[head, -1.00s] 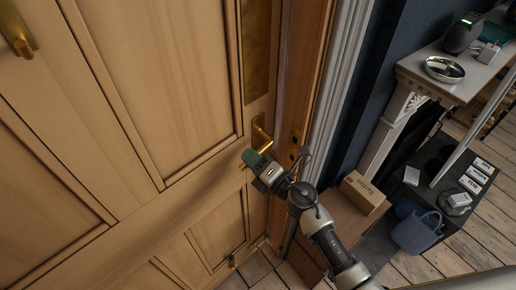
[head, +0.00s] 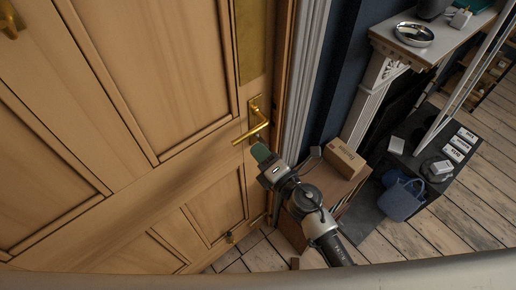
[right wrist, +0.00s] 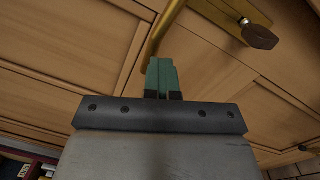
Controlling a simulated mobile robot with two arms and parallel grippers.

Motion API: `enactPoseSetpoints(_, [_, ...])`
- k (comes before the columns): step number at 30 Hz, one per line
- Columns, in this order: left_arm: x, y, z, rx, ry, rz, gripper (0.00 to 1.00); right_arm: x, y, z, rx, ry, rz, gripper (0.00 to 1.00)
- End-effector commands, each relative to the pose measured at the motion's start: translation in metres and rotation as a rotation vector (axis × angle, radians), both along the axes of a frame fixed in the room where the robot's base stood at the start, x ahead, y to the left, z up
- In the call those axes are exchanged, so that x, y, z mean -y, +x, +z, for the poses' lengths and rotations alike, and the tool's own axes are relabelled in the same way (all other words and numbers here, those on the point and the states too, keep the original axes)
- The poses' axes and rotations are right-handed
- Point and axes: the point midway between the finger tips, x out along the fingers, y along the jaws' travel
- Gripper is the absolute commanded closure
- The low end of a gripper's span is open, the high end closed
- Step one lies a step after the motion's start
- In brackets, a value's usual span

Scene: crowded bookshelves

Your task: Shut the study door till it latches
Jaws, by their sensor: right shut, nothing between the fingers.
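The study door (head: 130,90) is a pale wooden panelled door filling the left of the head view; it also fills most of the right wrist view (right wrist: 225,75). Its brass lever handle (head: 252,122) is near its right edge, and a brass bar of it shows in the right wrist view (right wrist: 163,28). The door edge lies close to the frame (head: 303,85); I cannot tell if it is latched. My right gripper (head: 261,153) is shut and empty, its green fingers together (right wrist: 163,78) just below the handle. I cannot tell if they touch it. My left gripper is not in view.
Right of the frame, a cardboard box (head: 345,158) sits on a low wooden cabinet (head: 325,185). A blue bag (head: 403,196) stands beyond it. A shelf (head: 400,45) with a silver dish (head: 413,34) is at upper right. Plank floor (head: 460,230) is open at lower right.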

Motion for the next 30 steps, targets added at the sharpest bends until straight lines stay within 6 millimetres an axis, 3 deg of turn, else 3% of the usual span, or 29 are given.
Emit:
enactPoseSetpoints(3, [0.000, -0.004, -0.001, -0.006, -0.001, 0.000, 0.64, -0.001, 0.000, 0.000, 0.000, 0.001, 0.002, 0.99])
enactPoseSetpoints(12, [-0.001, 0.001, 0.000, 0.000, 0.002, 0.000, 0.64, -0.002, 0.000, 0.000, -0.001, 0.001, 0.004, 0.57])
enactPoseSetpoints(22, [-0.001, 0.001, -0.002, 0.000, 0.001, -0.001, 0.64, 0.001, -0.005, -0.002, -0.002, 0.002, 0.004, 0.57])
enactPoseSetpoints(30, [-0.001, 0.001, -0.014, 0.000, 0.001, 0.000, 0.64, 0.029, -0.044, -0.008, -0.003, 0.000, 0.005, 0.57])
